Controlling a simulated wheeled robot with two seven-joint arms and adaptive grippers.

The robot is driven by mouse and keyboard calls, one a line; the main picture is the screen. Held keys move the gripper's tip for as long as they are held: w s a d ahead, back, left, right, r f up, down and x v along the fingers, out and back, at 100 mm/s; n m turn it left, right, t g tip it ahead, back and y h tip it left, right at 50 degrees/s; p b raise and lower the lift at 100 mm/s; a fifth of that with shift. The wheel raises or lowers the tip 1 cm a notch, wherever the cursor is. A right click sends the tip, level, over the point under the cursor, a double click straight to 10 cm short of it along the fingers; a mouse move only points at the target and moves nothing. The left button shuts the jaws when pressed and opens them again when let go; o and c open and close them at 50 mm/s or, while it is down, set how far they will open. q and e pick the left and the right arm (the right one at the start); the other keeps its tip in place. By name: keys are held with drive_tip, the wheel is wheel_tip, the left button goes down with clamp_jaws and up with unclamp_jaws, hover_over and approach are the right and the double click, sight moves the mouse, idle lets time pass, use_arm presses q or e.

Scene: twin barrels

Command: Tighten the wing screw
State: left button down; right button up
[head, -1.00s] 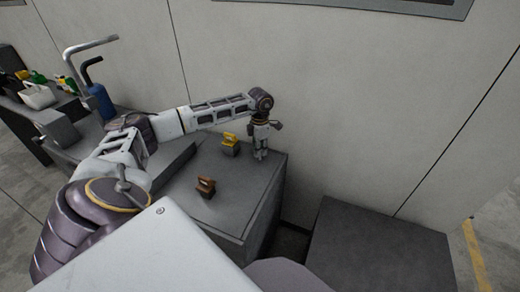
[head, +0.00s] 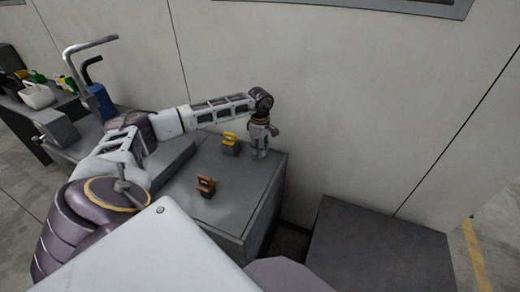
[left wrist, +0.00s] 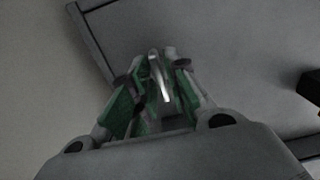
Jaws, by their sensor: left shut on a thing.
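My left gripper (head: 260,154) points down at the far right corner of the grey worktop. In the left wrist view its fingers are closed around a thin, pale metal piece (left wrist: 160,80), which looks like the wing screw. It stands upright between the green-padded fingers, and its lower part is hidden. In the head view the screw is covered by the gripper and too small to make out. My right gripper is not in view.
A small yellow-topped block with a handle (head: 230,143) stands just left of the gripper. A similar orange-brown one (head: 206,186) sits nearer. The grey worktop (head: 240,195) is otherwise clear around them. A wall (head: 330,100) rises close behind. A lower dark box (head: 380,250) stands to the right.

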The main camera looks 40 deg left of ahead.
use_arm(q)
drive_tip(key=shift+w+a+r, duration=0.15)
drive_tip(key=shift+w+r, duration=0.05)
drive_tip(key=shift+r, duration=0.1)
drive_tip(key=c, duration=1.7)
unclamp_jaws()
drive_tip(key=shift+o, duration=0.5)
drive_tip(key=shift+s+f, duration=0.1)
drive_tip(key=shift+f, duration=0.05)
wheel_tip(320, 180, up, 12)
